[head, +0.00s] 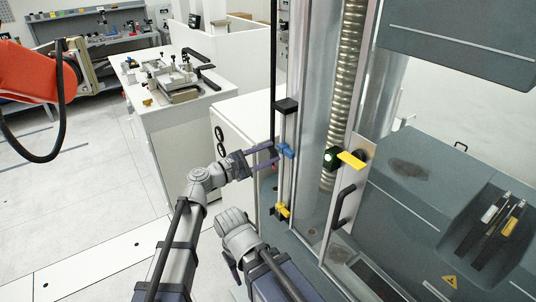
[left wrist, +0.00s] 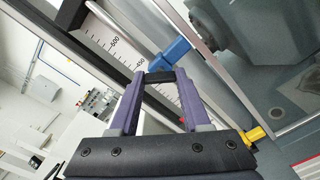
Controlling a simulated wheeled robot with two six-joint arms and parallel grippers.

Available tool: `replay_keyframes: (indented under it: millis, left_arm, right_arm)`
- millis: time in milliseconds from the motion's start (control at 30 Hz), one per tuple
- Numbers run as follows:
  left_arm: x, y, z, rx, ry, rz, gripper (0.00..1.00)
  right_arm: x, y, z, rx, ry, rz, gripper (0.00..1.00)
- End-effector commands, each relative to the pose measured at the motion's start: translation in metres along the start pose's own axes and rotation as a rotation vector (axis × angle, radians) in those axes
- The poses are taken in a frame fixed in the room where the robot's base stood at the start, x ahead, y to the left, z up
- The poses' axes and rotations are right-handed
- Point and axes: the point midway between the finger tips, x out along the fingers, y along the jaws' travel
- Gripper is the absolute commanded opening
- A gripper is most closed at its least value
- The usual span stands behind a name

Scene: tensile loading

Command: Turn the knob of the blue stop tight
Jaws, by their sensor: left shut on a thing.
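The blue stop (head: 286,151) sits on the upright scale rail of the testing machine, between a black block (head: 287,105) above and a yellow stop (head: 282,211) below. My left gripper (head: 274,156) reaches it from the left. In the left wrist view, the blue stop (left wrist: 170,55) is just beyond the fingertips. The purple fingers of my left gripper (left wrist: 158,78) are shut on the stop's black knob (left wrist: 158,75). The knob's turn angle cannot be told.
The machine's clear door with a black handle (head: 343,206) and a yellow lever (head: 351,160) stand right of the rail. A white cabinet (head: 236,128) is behind my left gripper. A bench with fixtures (head: 172,82) is farther back. Open floor lies left.

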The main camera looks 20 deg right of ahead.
Motion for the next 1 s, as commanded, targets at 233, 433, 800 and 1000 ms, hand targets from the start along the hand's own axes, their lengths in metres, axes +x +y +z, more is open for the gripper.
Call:
replay_keyframes:
  millis: [233, 433, 800, 1000]
  left_arm:
    - [0.0, 0.0, 0.0001, 0.232, 0.0, 0.0, 0.0]
    - [0.0, 0.0, 0.0001, 0.419, 0.0, 0.0, 0.0]
    - [0.0, -0.0001, 0.0002, 0.704, 0.0, 0.0, 0.0]
    - [0.0, -0.0001, 0.0002, 0.799, 0.0, 0.0, 0.0]
  right_arm:
    - [0.0, 0.0, 0.0, 0.0, 0.0, 0.0, 0.57]
    - [0.0, 0.0, 0.0, 0.0, 0.0, 0.0, 0.57]
    - [0.0, 0.0, 0.0, 0.0, 0.0, 0.0, 0.57]
    - [0.0, 0.0, 0.0, 0.0, 0.0, 0.0, 0.57]
